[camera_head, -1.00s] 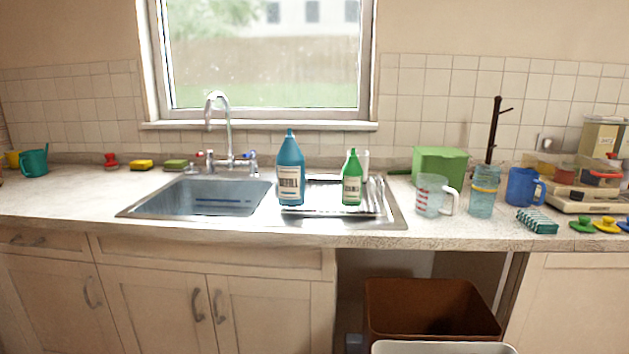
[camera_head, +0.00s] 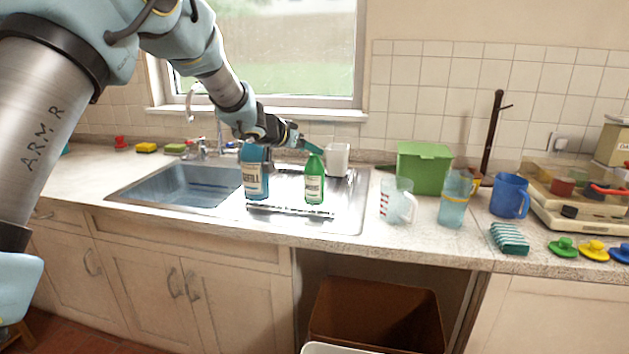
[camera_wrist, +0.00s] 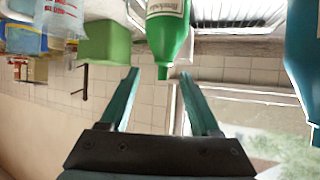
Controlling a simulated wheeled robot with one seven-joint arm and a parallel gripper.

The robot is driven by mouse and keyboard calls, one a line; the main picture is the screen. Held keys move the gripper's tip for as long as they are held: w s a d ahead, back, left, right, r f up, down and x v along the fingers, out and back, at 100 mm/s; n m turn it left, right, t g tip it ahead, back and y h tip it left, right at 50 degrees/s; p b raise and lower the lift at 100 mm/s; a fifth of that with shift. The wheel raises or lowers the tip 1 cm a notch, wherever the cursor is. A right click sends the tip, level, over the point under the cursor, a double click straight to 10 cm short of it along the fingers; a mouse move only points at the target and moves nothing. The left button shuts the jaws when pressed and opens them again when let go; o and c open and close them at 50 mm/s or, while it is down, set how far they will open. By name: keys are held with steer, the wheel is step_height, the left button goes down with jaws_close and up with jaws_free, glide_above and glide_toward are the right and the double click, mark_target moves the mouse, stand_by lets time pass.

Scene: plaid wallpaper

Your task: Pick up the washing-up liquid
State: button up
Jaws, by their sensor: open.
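A green bottle (camera_head: 315,178) with a pale label and a narrow cap stands upright on the sink's drainer; it is probably the washing-up liquid. A larger blue bottle (camera_head: 255,175), labelled as a refill, stands to its left. My gripper (camera_head: 304,143) is open and empty, near the top of the green bottle. In the upside-down wrist view, the green bottle (camera_wrist: 167,35) has its cap in line with the gap between my fingertips (camera_wrist: 158,76). I cannot tell whether the cap is between them. The blue bottle (camera_wrist: 304,62) shows at the right edge.
A white cup (camera_head: 337,158) stands behind the green bottle. To the right are a measuring jug (camera_head: 394,200), a green box (camera_head: 425,168), a blue-tinted glass (camera_head: 454,209) and a blue mug (camera_head: 509,196). The sink basin (camera_head: 185,186) is left.

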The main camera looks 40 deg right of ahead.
steer(key=p+x, duration=0.2)
steer(key=x, duration=0.6)
steer(key=shift+w+f, duration=0.15)
steer(key=shift+a, duration=0.15)
jaws_close()
stand_by(0.6)
